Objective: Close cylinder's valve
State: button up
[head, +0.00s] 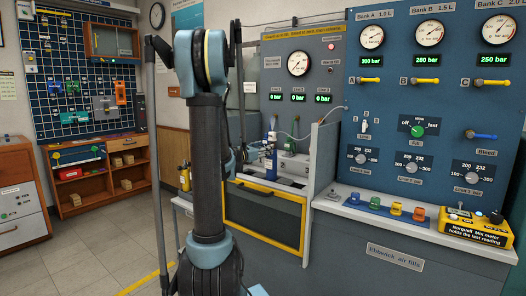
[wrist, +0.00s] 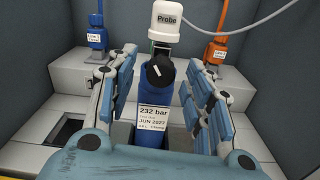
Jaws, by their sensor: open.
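In the wrist view the blue cylinder (wrist: 152,138) stands upright in the bay, with a white label reading 232 bar. Its black valve knob (wrist: 158,70) bears a white mark and sits near the cylinder's top. A white cap marked Probe (wrist: 166,22) sits just above the knob. My gripper (wrist: 158,78) is open, with one finger left of the cylinder and one right of it. Gaps show between the fingers and the knob. In the head view my arm hides much of the gripper, and I cannot clearly make out the knob.
A blue line fitting (wrist: 96,35) stands behind left and an orange one (wrist: 218,48) behind right. A pale hose (wrist: 250,24) runs right from the probe. Grey bay walls enclose the sides. A yellow-edged front panel (head: 262,215) and a control panel (head: 430,130) stand nearby.

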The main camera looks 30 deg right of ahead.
jog(key=shift+w+d, duration=0.2)
jog(key=shift+d, duration=0.2)
jog(key=c, duration=1.1)
jog(key=shift+m, duration=3.2)
jog(key=shift+s, duration=0.1)
